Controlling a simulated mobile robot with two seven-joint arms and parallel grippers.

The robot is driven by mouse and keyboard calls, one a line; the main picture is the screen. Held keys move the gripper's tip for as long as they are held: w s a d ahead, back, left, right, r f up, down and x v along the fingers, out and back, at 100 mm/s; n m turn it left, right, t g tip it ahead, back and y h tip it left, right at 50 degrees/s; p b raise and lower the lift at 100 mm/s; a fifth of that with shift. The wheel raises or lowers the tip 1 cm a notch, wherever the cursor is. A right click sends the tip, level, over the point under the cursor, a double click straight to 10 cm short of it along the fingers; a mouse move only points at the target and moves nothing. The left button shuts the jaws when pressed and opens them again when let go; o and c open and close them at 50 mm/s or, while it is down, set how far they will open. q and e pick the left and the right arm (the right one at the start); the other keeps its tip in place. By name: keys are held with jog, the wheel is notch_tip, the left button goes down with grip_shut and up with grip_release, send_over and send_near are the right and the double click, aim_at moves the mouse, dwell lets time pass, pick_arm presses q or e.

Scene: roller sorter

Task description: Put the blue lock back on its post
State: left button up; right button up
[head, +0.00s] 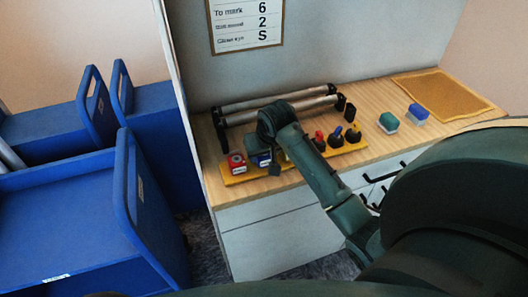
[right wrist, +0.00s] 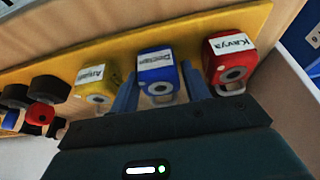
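The blue lock (right wrist: 157,68) has a white name label and lies on the yellow board (right wrist: 232,22). In the right wrist view it is between a yellow lock (right wrist: 95,82) and a red lock (right wrist: 232,55) labelled Kavya. My right gripper (right wrist: 160,85) has one finger on each side of the blue lock, with narrow gaps showing. In the head view the blue lock (head: 259,159) is partly hidden by my right gripper (head: 266,160). Farther right, several dark posts carry coloured parts, including red (head: 319,137) and blue (head: 337,133). My left gripper is not in view.
Metal rollers (head: 270,105) lie behind the board. A green-and-white block (head: 388,122) and a blue-and-white block (head: 417,113) stand to the right, near an orange mat (head: 445,92). Blue carts (head: 60,215) stand left of the counter.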

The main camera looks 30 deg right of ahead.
jog(key=o, duration=0.4)
jog(key=shift+r, duration=0.1)
jog(key=v, duration=1.3)
jog(key=shift+s, duration=0.1)
